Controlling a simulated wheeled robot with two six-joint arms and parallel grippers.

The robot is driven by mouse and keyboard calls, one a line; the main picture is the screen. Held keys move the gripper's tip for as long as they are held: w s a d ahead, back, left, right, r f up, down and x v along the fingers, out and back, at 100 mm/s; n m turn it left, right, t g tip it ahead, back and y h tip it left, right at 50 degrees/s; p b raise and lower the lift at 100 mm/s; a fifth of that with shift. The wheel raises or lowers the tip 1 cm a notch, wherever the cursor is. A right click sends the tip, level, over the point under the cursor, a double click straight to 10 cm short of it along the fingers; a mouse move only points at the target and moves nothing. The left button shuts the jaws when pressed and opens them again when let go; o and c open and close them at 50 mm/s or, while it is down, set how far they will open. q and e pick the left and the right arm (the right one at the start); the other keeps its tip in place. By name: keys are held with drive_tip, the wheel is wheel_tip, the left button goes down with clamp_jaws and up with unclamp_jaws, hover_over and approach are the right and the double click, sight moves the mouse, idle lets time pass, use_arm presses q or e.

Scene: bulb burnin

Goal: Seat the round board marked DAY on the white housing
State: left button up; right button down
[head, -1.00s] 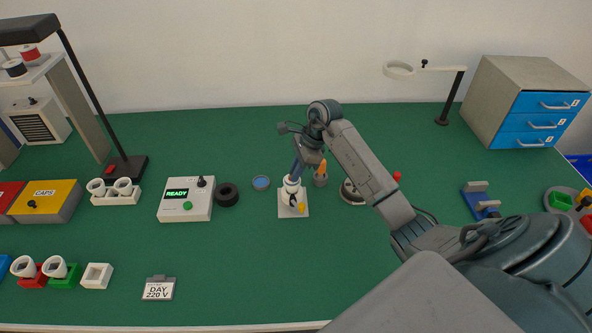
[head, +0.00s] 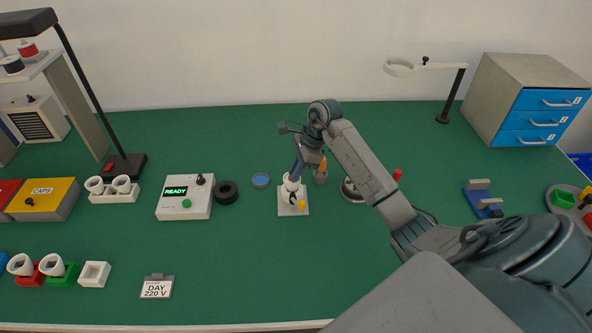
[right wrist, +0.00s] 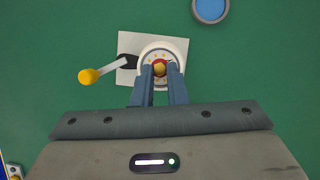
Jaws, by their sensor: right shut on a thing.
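The white housing (right wrist: 180,49) stands upright on a square white base plate (head: 285,209). In the right wrist view, a round pale board (right wrist: 147,57) with red and dark marks and an amber centre lies within the housing's rim. Its lettering is too small to read. My right gripper (right wrist: 160,70) is shut on the board's raised amber centre, directly over the housing. Whether the board sits fully down is hidden by the fingers. A lever with a yellow knob (right wrist: 88,77) sticks out beside the housing. My left gripper is not in view.
A blue-centred round dish (head: 261,181), a black ring (head: 226,192) and a tester reading READY (head: 184,197) stand left of the housing. A DAY 220 V sign (head: 157,288) stands at front left. The front middle is clear.

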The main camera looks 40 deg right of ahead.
drive_tip(key=c, duration=1.4)
unclamp_jaws()
drive_tip(key=shift+o, duration=0.2)
drive_tip(key=b+v, duration=0.3)
drive_tip(key=v, duration=0.7)
drive_tip(key=shift+r, duration=0.4)
drive_tip(key=shift+d, duration=0.1)
